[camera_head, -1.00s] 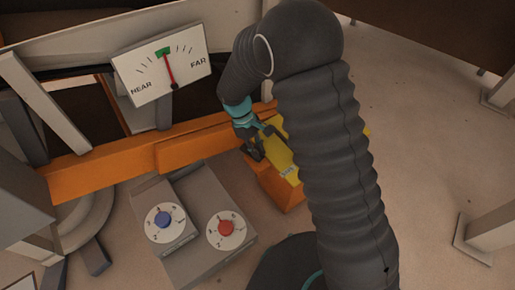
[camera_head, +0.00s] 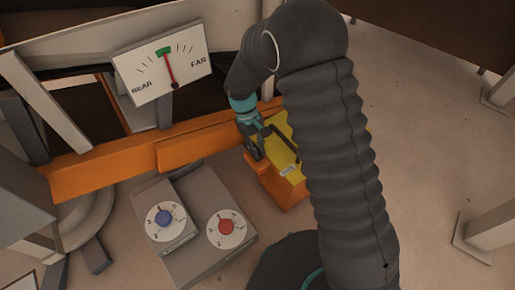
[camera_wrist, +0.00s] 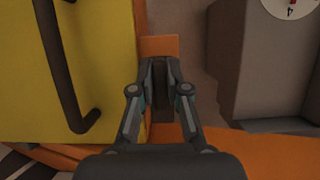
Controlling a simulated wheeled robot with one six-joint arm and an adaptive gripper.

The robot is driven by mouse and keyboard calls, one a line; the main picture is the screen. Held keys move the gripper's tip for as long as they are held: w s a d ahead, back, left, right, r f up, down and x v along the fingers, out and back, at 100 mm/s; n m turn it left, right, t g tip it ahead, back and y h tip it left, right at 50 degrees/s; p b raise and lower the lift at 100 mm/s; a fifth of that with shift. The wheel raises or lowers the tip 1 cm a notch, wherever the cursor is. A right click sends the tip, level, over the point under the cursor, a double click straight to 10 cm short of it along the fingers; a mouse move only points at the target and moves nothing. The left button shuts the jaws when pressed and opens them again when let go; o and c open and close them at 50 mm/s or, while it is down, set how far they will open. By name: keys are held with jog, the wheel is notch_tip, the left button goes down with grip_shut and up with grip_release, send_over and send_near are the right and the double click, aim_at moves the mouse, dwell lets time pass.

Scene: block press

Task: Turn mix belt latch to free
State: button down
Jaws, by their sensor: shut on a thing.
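My gripper (camera_head: 254,152) is at the left edge of a yellow-topped orange box (camera_head: 290,172). In the wrist view my gripper's fingers (camera_wrist: 160,66) are close together around a narrow dark piece (camera_wrist: 161,100), which appears to be the mix belt latch. The fingers hide most of it, and I cannot read its setting. The box's yellow top (camera_wrist: 18,75) lies left of the fingers in the wrist view. A dark bar handle (camera_wrist: 60,65) runs across that top, apart from the fingers.
An orange beam (camera_head: 110,165) runs behind the gripper. Left of the box stands a grey console with a blue knob (camera_head: 163,218) and a red knob (camera_head: 226,228). A NEAR–FAR gauge (camera_head: 150,82) has its red needle near the green mark.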

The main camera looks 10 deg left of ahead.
jog(key=c, duration=1.2)
grip_release()
jog(key=shift+o, duration=0.2)
jog(key=shift+r, duration=0.1)
jog(key=v, duration=1.1)
jog(key=shift+a+r, duration=0.2)
jog(key=shift+r, duration=0.15)
jog(key=shift+w, duration=0.1)
